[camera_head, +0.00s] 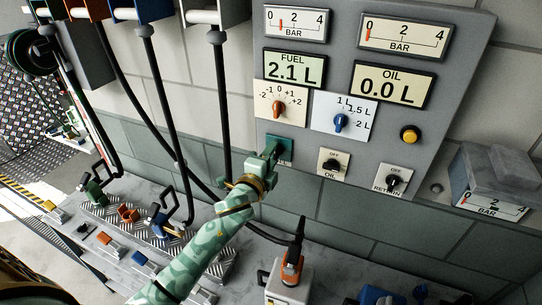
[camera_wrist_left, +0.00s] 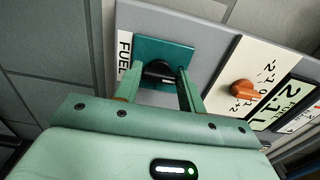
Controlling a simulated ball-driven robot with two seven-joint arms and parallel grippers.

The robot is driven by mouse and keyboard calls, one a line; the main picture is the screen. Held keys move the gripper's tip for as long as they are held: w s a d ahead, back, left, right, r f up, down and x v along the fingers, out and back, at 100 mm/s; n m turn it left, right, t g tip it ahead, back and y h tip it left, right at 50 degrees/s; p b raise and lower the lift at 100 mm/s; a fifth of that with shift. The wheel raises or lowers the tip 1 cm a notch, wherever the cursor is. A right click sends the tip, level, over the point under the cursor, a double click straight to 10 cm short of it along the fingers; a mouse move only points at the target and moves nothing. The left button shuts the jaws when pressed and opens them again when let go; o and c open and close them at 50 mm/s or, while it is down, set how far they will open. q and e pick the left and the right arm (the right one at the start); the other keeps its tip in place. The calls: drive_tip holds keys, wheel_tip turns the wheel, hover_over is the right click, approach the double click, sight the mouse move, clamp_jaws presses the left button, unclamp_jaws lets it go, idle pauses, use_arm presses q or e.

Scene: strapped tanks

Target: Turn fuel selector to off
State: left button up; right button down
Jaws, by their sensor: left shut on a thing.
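The fuel selector is a black knob (camera_wrist_left: 158,72) on a teal plate (camera_wrist_left: 190,57) marked FUEL, on the grey panel. The teal plate also shows in the head view (camera_head: 286,147), mostly behind my left gripper (camera_head: 271,152). My left gripper (camera_wrist_left: 180,82) has one finger on each side of the black knob and is shut on it. The knob's pointer and the plate's position marks are hidden, so I cannot tell its setting. My right gripper is not in view.
An oil selector (camera_head: 331,166) and a return selector (camera_head: 393,181) sit to the right on the panel. Above are an orange knob (camera_head: 279,107), a blue knob (camera_head: 340,122) and a yellow button (camera_head: 409,135). Hoses hang at left.

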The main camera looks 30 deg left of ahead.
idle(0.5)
use_arm(q)
drive_tip(key=o, duration=1)
drive_tip(key=s, duration=0.5)
drive_tip(key=s+b, duration=0.1)
drive_tip(key=s, duration=0.5)
drive_tip(key=s+b, duration=0.1)
drive_tip(key=s, duration=0.4)
drive_tip(key=shift+s+d, duration=0.2)
drive_tip(key=shift+d, duration=0.2)
drive_tip(key=shift+f, duration=0.1)
